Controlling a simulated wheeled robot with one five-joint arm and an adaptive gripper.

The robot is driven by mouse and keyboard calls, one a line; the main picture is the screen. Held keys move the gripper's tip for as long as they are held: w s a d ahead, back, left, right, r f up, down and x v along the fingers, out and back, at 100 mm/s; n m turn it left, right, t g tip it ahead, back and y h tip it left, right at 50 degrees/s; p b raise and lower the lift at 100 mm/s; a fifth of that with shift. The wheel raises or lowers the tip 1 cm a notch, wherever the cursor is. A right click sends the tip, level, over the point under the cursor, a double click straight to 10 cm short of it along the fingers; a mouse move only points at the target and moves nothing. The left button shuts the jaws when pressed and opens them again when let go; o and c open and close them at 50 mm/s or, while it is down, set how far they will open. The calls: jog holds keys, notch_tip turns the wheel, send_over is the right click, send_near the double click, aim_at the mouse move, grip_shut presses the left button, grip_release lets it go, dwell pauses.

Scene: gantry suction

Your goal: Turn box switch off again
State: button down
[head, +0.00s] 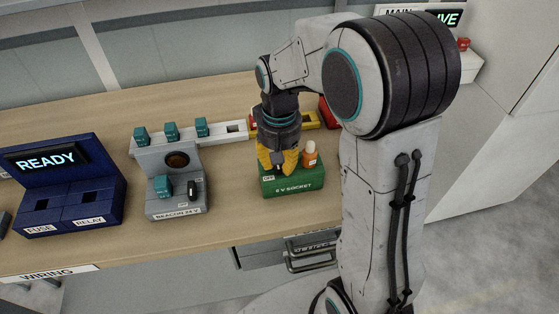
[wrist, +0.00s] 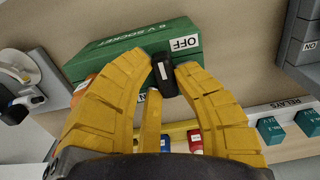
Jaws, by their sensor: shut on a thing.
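The green box labelled "6 V SOCKET" (head: 294,187) stands near the front edge of the bench. It also shows in the wrist view (wrist: 122,46). Its black switch (wrist: 165,75) sits between my yellow fingertips in the wrist view, beside a white "OFF" label (wrist: 185,44). My gripper (head: 276,168) points down over the left part of the box and is shut on the switch. Which way the switch is tipped is hard to tell.
An orange-and-white piece (head: 310,153) stands on the box's right side. The grey "BEACON 24 V" box (head: 177,204) is to the left, then the blue "READY" panel (head: 66,185). A white rail (head: 187,139) with teal blocks lies behind. The "LIVE" unit (head: 444,18) is far right.

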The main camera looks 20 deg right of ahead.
jog(key=shift+s, duration=0.1)
dwell(0.3)
jog(key=shift+f, duration=0.1)
jog(key=c, duration=1.2)
grip_release()
jog(key=shift+c, duration=0.2)
notch_tip(320, 180, up, 12)
